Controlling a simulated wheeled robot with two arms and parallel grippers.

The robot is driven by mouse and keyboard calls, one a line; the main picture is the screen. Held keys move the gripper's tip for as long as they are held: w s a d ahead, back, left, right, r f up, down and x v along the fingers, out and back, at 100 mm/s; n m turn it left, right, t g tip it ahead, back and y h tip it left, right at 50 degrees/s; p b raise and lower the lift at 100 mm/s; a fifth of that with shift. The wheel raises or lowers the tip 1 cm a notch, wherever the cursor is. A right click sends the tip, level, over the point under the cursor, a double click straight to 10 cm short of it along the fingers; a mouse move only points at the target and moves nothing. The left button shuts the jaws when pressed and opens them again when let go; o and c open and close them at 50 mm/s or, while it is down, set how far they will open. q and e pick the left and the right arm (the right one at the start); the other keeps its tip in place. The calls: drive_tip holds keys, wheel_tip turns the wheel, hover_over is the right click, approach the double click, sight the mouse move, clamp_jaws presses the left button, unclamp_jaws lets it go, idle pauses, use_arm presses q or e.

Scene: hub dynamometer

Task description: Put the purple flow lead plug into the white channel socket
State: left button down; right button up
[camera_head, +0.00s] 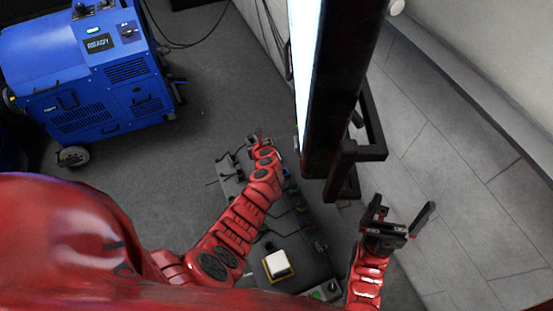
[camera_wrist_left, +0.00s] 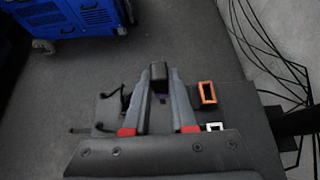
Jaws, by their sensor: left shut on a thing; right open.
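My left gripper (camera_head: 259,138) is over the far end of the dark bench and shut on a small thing. In the left wrist view its grey fingers (camera_wrist_left: 160,82) have a dark block (camera_wrist_left: 159,71) between their tips, with a little purple (camera_wrist_left: 162,98) just below it; I take this for the purple flow lead plug. A white-framed socket (camera_wrist_left: 215,127) lies to the right of the fingers, partly hidden by the gripper body. The plug is apart from it. My right gripper (camera_head: 396,218) is open and empty, to the right of the bench.
An orange-framed socket (camera_wrist_left: 207,92) sits beyond the white one. A tall dark post with a bright screen (camera_head: 335,85) stands beside the bench. A white button in a yellow frame (camera_head: 278,264) is on the near bench. A blue machine (camera_head: 85,70) stands at the left; cables lie around.

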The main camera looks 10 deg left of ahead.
use_arm(q)
drive_tip(key=shift+s+d+r+p, duration=0.1)
drive_tip(key=shift+s+d+p, duration=0.3)
drive_tip(key=shift+s+d, duration=0.45)
drive_tip(key=shift+s+d+p, duration=0.3)
drive_tip(key=shift+s+d, duration=0.3)
drive_tip(key=shift+s, duration=0.3)
drive_tip(key=shift+s+d+p, duration=0.3)
drive_tip(key=shift+s+d, duration=0.25)
drive_tip(key=shift+s, duration=0.35)
drive_tip(key=w+d+b, duration=0.3)
drive_tip(key=w+d, duration=0.1)
drive_tip(key=d, duration=0.2)
drive_tip(key=shift+w, duration=0.4)
drive_tip(key=shift+d, duration=0.1)
